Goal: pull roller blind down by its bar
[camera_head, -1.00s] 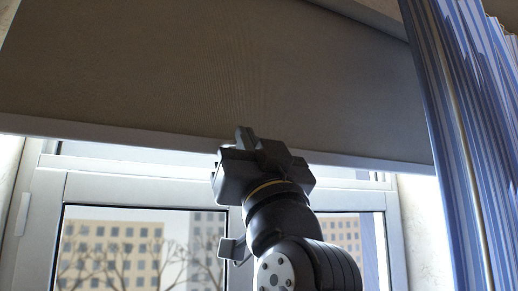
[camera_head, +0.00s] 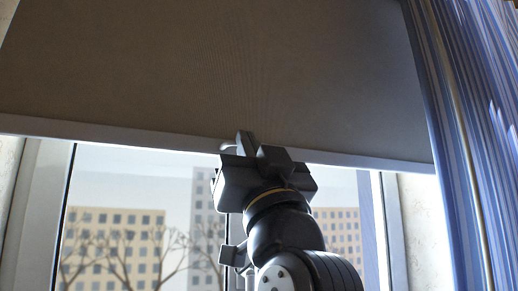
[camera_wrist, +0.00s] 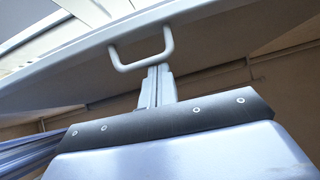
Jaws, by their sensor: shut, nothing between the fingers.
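The roller blind (camera_head: 200,70) is a grey-brown sheet hanging across the upper part of the head view. Its pale bottom bar (camera_head: 110,133) runs along the lower edge, sloping slightly in the picture. A white loop handle (camera_wrist: 168,42) hangs from the bar (camera_wrist: 75,57) in the wrist view. My gripper (camera_head: 245,143) is at the bar near its middle, fingers pointing up. Its fingers are shut with nothing between them. In the wrist view their tips meet the handle's lower crosspiece; whether they pass through the loop is hidden.
A blue striped curtain (camera_head: 465,150) hangs at the right, close beside the blind's edge. Behind the blind is a window with pale frames (camera_head: 48,215), with buildings (camera_head: 115,240) outside. The space below the bar on the left is clear.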

